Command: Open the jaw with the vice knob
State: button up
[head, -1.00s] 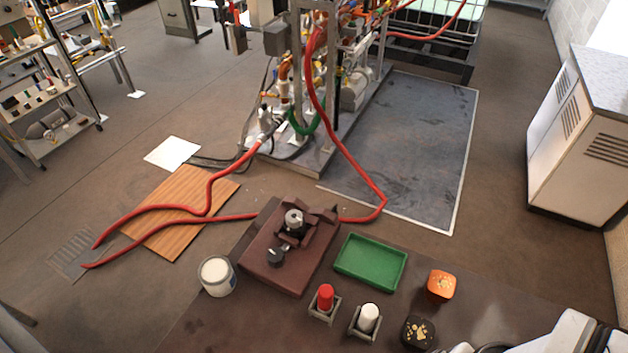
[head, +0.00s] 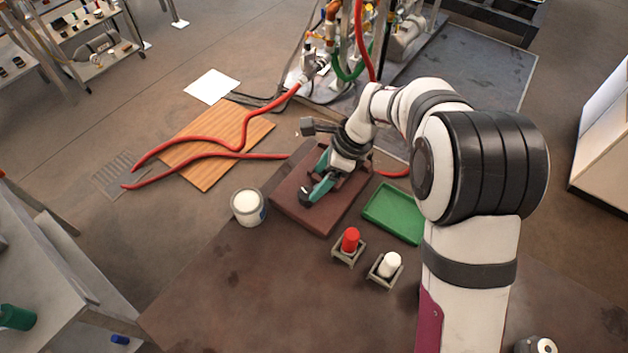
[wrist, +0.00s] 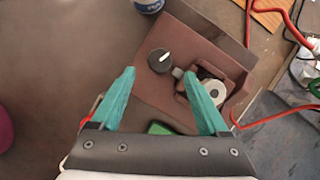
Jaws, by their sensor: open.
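The brown vice (head: 300,212) stands on the dark workbench; it also shows in the wrist view (wrist: 190,30). Its black round knob (wrist: 160,60) with a white pointer mark is in the wrist view, just beyond and between my fingertips. In the head view my gripper (head: 315,180) is over the vice and hides the knob and jaw there.
A white can (head: 247,212) stands left of the vice. A green tray (head: 390,215) is to its right. A red-capped item (head: 350,240) and a white-capped item (head: 388,265) stand in holders in front. Red hoses run behind.

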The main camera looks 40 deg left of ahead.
aim_at(308, 194)
jog(key=x, duration=0.6)
jog(key=shift+f, duration=0.2)
jog(key=shift+c, duration=0.2)
grip_shut()
